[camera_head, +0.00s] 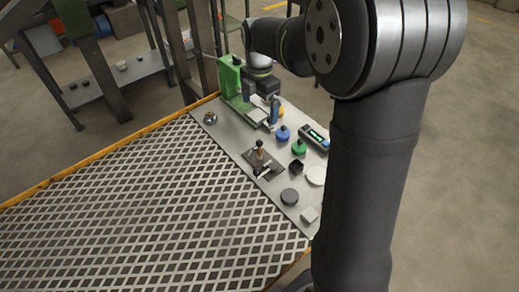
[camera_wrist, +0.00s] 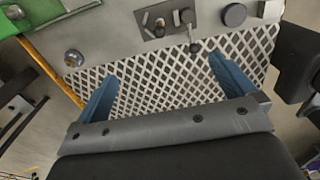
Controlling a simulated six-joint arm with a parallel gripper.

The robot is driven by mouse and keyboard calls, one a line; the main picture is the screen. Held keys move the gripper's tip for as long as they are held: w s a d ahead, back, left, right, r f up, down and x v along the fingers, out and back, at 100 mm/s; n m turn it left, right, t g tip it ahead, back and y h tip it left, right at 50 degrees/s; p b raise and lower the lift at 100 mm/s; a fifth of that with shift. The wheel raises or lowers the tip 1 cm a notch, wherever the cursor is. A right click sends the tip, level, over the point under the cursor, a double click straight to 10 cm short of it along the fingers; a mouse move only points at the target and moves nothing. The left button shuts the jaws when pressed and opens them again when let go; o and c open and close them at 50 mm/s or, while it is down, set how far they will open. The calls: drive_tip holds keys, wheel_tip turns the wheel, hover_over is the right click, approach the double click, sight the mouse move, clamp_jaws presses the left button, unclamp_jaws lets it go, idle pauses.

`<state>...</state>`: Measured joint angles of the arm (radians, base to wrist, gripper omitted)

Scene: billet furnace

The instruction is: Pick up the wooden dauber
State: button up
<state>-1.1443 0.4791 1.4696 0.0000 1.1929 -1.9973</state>
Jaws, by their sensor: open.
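A small upright piece with a brown, wood-like top (camera_head: 259,146) stands on a dark plate (camera_head: 250,158) on the grey table; it looks like the wooden dauber. The dark plate also shows at the top of the wrist view (camera_wrist: 146,19), with small pieces on it; which is the dauber there is unclear. My gripper (camera_head: 270,108) is above the far part of the table, behind and to the right of the brown-topped piece. Its blue fingers are spread apart with nothing between them in the wrist view (camera_wrist: 162,68).
A green frame (camera_head: 230,78) stands beside my gripper at the back. Blue (camera_head: 283,134) and green (camera_head: 299,148) bottles, a green-screen device (camera_head: 313,137), a black cup (camera_head: 296,166) and a dark disc (camera_head: 290,196) crowd the right. A metal domed piece (camera_head: 210,118) sits left. The grating (camera_head: 150,210) is clear.

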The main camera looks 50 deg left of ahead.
drive_tip(key=c, duration=1.2)
drive_tip(key=shift+o, duration=0.2)
drive_tip(key=m, duration=2.4)
hover_over(260, 155)
drive_tip(key=f, duration=1)
drive_tip(key=a+f, duration=0.1)
drive_tip(key=f, duration=0.4)
drive_tip(key=shift+w+f, duration=0.1)
drive_tip(key=shift+w, duration=0.2)
drive_tip(key=shift+s+d+f, duration=0.1)
drive_tip(key=shift+d+f, duration=0.05)
drive_tip(key=shift+f, duration=2.45)
